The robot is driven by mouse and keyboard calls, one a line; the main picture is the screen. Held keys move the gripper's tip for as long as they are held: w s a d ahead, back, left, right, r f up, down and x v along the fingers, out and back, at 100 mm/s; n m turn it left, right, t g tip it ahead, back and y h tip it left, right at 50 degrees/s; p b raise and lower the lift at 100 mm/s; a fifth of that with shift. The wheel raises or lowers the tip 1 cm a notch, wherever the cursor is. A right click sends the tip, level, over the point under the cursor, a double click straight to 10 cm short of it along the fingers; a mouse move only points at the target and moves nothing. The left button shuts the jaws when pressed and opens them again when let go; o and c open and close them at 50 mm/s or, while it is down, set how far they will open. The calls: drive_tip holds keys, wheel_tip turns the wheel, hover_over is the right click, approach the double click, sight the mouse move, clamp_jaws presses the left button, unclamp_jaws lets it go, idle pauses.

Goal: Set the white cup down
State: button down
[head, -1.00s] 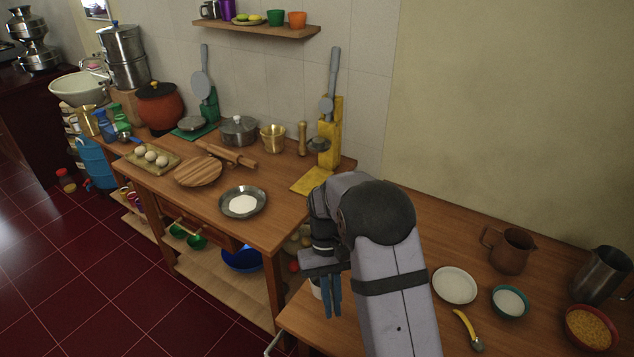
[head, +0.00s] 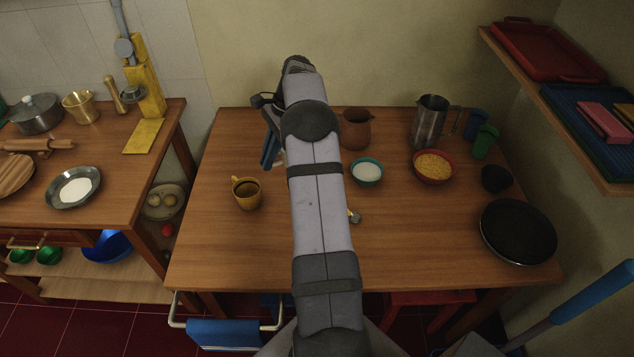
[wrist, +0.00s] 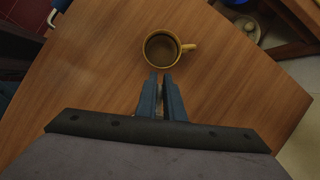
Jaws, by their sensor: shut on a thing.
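My gripper (head: 269,160) hangs over the left part of the right-hand table, with its blue fingers pointing down. In the wrist view its fingertips (wrist: 161,76) are close together, with a narrow gap. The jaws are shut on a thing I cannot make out. No white cup can be made out in the current views. A yellow cup (head: 247,193) with dark contents stands upright on the table, nearer the front edge than my gripper. In the wrist view the yellow cup (wrist: 161,47) is just beyond the fingertips, its handle to the right.
To the right stand a brown jug (head: 356,130), a teal bowl (head: 366,172), a red bowl (head: 433,167), a steel pitcher (head: 429,122) and a black pan (head: 518,231). The table's front left is clear. A gap separates it from the left table (head: 120,190).

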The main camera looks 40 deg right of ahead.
drive_tip(key=d+m, duration=0.1)
drive_tip(key=d, duration=0.1)
drive_tip(key=d+m+t, duration=0.1)
drive_tip(key=d+m, duration=0.1)
drive_tip(key=d, duration=0.1)
drive_tip(key=s+d+r+m, duration=0.1)
drive_tip(key=d, duration=0.1)
drive_tip(key=shift+d+m+t+h, duration=0.2)
drive_tip(key=shift+m+t+h, duration=0.1)
drive_tip(key=shift+h, duration=0.1)
drive_tip(key=shift+f+p, duration=0.6)
drive_tip(key=shift+f, duration=4.35)
drive_tip(key=c, duration=1.9)
unclamp_jaws()
drive_tip(key=shift+a, duration=0.1)
drive_tip(key=shift+o, duration=0.2)
drive_tip(key=b+v, duration=0.2)
drive_tip(key=v, duration=1)
drive_tip(key=shift+a, duration=0.1)
